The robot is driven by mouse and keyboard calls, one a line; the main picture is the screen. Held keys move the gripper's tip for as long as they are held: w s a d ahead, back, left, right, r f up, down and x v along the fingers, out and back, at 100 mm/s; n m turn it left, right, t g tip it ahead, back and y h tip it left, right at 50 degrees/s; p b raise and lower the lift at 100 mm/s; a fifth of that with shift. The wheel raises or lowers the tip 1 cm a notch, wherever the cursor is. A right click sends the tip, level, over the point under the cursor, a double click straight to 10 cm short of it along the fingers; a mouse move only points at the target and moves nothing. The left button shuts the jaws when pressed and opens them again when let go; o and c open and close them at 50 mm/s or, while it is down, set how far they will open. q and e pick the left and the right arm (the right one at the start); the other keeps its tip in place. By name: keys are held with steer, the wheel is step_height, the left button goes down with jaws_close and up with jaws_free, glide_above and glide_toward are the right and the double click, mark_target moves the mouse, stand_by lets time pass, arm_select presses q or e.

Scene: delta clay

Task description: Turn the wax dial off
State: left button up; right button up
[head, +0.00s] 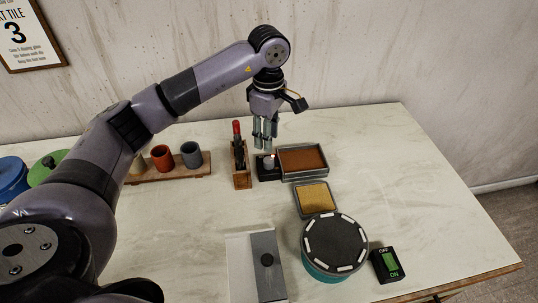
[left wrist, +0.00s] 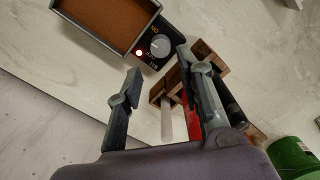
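The wax dial (left wrist: 160,45) is a round grey knob on a small black box (left wrist: 148,58), beside the brown wax tray (left wrist: 105,22). In the head view, the dial (head: 269,162) stands at the left end of the wax tray (head: 302,160). My left gripper (head: 265,145) points down just above and behind the dial. In the left wrist view, its fingers (left wrist: 158,65) are apart and empty, with the knob beyond their tips. My right gripper is out of view.
A wooden tool holder (head: 241,178) with red- and black-handled tools stands close left of the dial. A gold pad (head: 315,199), a turntable (head: 335,242) and an ON/OFF switch (head: 387,264) are nearer the front. Small cups (head: 191,155) stand left. The right tabletop is clear.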

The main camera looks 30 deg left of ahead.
mark_target(269, 160)
arm_select(q)
step_height(269, 160, down, 8)
steer(key=shift+f+p, duration=0.15)
steer(key=shift+p, duration=0.45)
steer(key=shift+c, duration=0.5)
jaws_close()
